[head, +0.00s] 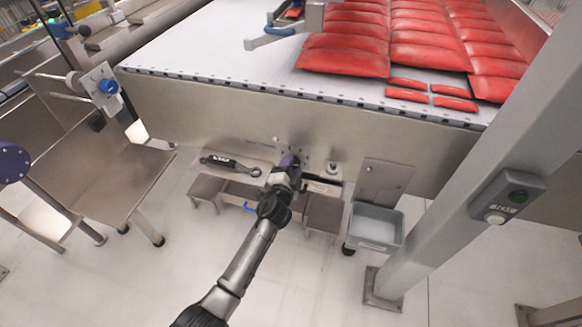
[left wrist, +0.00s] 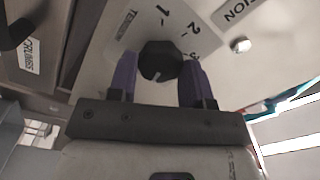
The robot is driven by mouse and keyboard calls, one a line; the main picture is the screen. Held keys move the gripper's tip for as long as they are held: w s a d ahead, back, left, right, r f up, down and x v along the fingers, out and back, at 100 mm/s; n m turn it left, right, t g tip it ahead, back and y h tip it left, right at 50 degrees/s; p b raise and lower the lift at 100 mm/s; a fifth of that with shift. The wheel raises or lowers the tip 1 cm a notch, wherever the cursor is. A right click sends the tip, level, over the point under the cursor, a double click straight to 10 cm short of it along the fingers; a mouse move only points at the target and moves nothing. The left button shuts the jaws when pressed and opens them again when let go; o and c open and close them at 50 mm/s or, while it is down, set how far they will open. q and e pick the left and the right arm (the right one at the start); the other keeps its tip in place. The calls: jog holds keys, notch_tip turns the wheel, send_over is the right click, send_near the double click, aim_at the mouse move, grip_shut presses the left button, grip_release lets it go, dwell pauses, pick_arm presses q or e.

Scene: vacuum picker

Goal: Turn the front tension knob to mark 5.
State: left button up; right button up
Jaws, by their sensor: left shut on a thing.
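The black tension knob (left wrist: 158,58) sits on a pale dial plate (left wrist: 205,18) marked TENSION. Numbers 1, 2 and part of a 3 show around it; any higher marks are hidden behind my finger and gripper. A short white line shows on the knob's lower face in the left wrist view. My left gripper (left wrist: 160,72) is shut on the knob, one purple finger on each side. In the head view my left gripper (head: 289,164) is at the front panel below the belt and hides the knob. My right gripper is not in view.
A conveyor belt (head: 225,50) with red bags (head: 345,55) lies above the panel. A black-handled wrench (head: 230,164) lies left of my gripper on a low shelf.

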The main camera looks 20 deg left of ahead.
pick_arm(q)
jog(key=o, duration=0.9)
jog(key=shift+s, duration=0.1)
jog(key=shift+s+d+p, duration=0.2)
jog(key=shift+s+p, duration=0.65)
jog(key=shift+s, duration=1.45)
jog(key=shift+s+d+p, duration=0.15)
jog(key=shift+s+p, duration=0.65)
jog(key=shift+s, duration=1.45)
jog(key=shift+s+d+p, duration=0.2)
jog(key=shift+s+p, duration=0.65)
jog(key=shift+s, duration=1.45)
